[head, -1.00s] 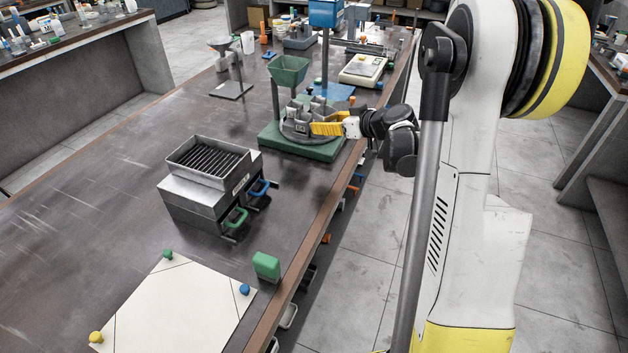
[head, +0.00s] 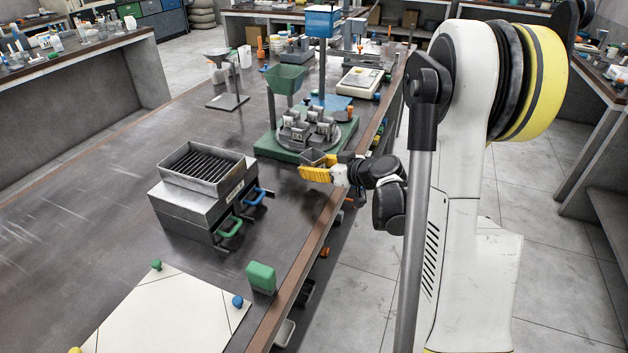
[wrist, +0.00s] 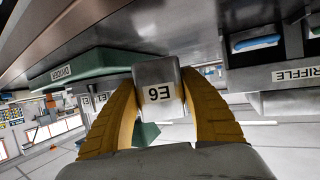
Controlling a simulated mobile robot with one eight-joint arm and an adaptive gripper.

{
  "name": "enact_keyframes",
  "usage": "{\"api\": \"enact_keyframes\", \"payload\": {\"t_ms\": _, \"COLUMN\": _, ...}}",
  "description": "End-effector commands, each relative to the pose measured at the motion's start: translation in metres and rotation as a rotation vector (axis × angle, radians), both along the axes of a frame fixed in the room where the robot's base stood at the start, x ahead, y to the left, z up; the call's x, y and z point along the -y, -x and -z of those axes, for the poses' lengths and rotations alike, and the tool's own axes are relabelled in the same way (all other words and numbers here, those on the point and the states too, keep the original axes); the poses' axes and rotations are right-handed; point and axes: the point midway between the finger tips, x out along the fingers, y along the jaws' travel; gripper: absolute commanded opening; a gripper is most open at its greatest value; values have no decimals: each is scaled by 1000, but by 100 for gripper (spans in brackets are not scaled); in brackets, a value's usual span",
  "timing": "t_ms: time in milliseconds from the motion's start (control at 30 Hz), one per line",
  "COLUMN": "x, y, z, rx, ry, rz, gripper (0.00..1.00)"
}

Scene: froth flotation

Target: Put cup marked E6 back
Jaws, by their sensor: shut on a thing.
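My gripper (head: 316,174) has yellow fingers shut on a grey metal cup marked E6 (wrist: 156,88), whose label appears upside down in the wrist view. The cup also shows in the head view (head: 312,157), partly behind a finger. In the wrist view the base (wrist: 85,68) has a label reading DIVIDER. I cannot tell which carousel place is empty.
A grey slatted box (head: 190,195) with green and blue handles stands to the left; a RIFFLE label (wrist: 292,75) shows in the wrist view. A green block (head: 261,277) and a cream board (head: 165,315) are at the near end. Bench between is clear.

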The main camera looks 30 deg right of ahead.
Motion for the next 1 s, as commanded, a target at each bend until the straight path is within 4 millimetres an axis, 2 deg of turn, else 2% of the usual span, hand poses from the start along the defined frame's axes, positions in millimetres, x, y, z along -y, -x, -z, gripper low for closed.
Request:
{"api": "enact_keyframes", "payload": {"t_ms": 233, "x": 0, "y": 0, "z": 38, "rx": 0, "ry": 0, "rz": 0, "gripper": 8}}
{"api": "enact_keyframes", "payload": {"t_ms": 600, "x": 0, "y": 0, "z": 41, "rx": 0, "ry": 0, "rz": 0, "gripper": 8}}
{"api": "enact_keyframes", "payload": {"t_ms": 633, "x": 0, "y": 0, "z": 41, "rx": 0, "ry": 0, "rz": 0, "gripper": 51}}
{"api": "enact_keyframes", "payload": {"t_ms": 700, "x": 0, "y": 0, "z": 40, "rx": 0, "ry": 0, "rz": 0, "gripper": 69}}
{"api": "enact_keyframes", "payload": {"t_ms": 1000, "x": 0, "y": 0, "z": 39, "rx": 0, "ry": 0, "rz": -1, "gripper": 69}}
